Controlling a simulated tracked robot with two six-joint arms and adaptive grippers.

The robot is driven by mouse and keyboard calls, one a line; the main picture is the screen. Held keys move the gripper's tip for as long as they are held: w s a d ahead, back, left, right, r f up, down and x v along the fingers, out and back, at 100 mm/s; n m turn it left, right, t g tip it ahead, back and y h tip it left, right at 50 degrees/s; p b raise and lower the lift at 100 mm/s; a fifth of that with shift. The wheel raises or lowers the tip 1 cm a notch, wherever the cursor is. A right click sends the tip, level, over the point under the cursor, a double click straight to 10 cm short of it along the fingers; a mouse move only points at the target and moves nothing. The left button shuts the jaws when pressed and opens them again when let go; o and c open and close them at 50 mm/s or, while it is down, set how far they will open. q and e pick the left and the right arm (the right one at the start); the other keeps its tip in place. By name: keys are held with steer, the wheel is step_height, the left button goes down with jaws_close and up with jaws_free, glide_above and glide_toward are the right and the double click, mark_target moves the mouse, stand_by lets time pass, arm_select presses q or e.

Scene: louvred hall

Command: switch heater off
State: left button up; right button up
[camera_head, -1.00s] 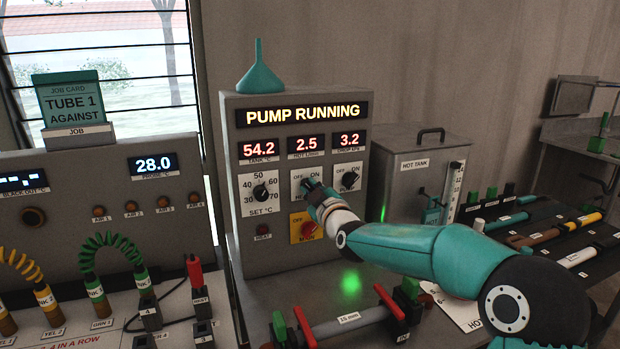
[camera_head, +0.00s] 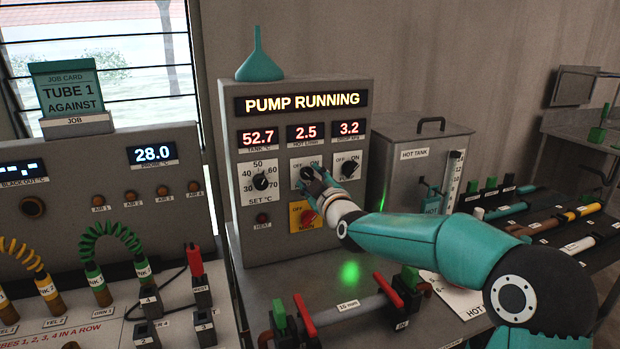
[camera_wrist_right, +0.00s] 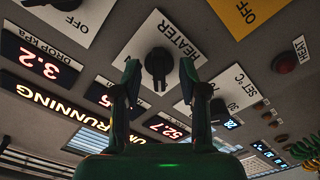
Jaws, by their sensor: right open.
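The heater switch (camera_head: 307,173) is a black knob on a white plate marked OFF at left and ON at right, on the grey pump panel. In the wrist view the open fingers (camera_wrist_right: 160,78) stand on either side of the knob, with gaps visible. I cannot tell for sure which way the knob points. The HEAT lamp (camera_head: 263,218) looks dull red, unlit. My left gripper is out of view.
The SET °C dial (camera_head: 261,182) is left of the heater switch, the pump switch (camera_head: 349,169) is right, and a yellow-plated red knob (camera_head: 307,217) is below. A teal funnel (camera_head: 259,62) stands on top. A clamped tube (camera_head: 348,306) lies in front.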

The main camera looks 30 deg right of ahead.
steer(key=b+v, duration=0.2)
steer(key=v, duration=0.4)
steer(key=shift+s, duration=0.2)
steer(key=shift+a, duration=0.1)
